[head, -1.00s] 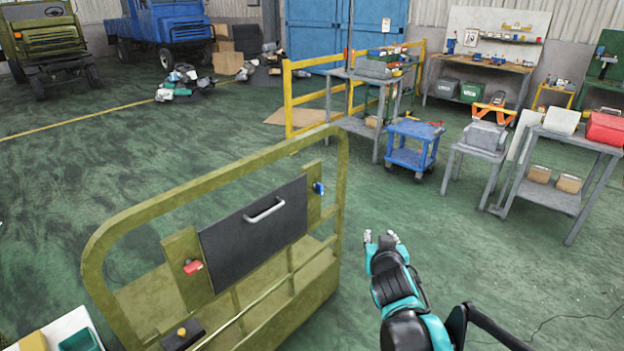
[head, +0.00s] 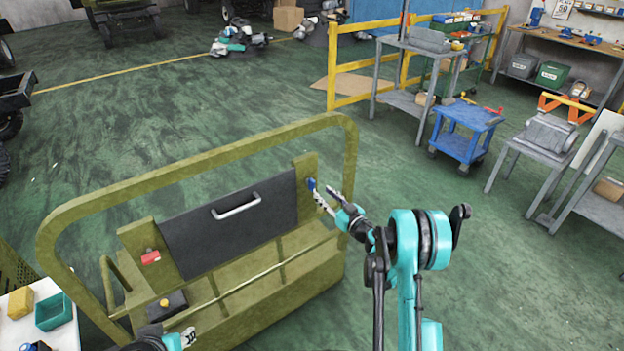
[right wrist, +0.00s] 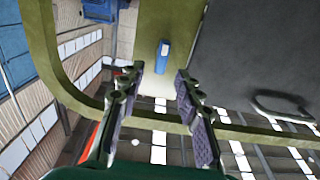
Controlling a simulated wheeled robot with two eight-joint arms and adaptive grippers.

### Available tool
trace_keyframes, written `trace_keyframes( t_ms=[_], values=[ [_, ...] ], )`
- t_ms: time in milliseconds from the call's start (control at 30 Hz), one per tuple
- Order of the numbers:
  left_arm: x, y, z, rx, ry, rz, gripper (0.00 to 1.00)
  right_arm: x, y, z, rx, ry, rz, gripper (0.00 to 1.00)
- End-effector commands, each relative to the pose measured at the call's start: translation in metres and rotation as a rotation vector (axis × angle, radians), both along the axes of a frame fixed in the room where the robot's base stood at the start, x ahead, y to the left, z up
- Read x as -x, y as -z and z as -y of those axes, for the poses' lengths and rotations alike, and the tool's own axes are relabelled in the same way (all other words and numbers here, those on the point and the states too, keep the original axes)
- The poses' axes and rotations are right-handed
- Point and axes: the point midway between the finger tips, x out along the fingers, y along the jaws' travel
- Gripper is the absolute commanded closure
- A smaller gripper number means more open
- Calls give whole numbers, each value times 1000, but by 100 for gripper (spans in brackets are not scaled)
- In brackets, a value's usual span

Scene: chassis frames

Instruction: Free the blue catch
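The blue catch (head: 311,185) sits on the olive post at the right side of the black panel (head: 190,242). In the right wrist view the blue catch (right wrist: 163,55) lies ahead of the fingertips, roughly centred between them. My right gripper (head: 322,197) is at the catch in the head view, and it shows open in the right wrist view (right wrist: 160,73) with nothing between its fingers. I cannot tell whether a finger touches the catch. A red catch (head: 151,257) is on the left post. Part of my left gripper (head: 188,338) shows at the bottom edge; its fingers are unclear.
An olive tubular frame (head: 190,172) arches around the panel, which has a pale handle (head: 236,207). A black box with a yellow knob (head: 166,305) sits low in front. A white table (head: 62,338) with bins is at lower left. A blue cart (head: 458,147) stands behind right.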

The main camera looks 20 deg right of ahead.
Motion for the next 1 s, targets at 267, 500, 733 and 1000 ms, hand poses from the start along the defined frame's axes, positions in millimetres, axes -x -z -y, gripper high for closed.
trace_keyframes(
  t_ms=[267, 500, 733, 1000],
  values=[
    [0, 11, 0, 0, 0, 0, 66, -36, 4, -15, 0, -5, -2, 66],
    [0, 18, 0, 0, 0, 0, 66, -66, 3, -25, 0, -3, -2, 66],
    [0, 19, 0, 0, 0, 0, 66, -72, 1, -27, -1, -2, -1, 66],
    [0, 19, 0, 0, 0, 0, 66, -72, 1, -26, -1, -2, -1, 100]
  ],
)
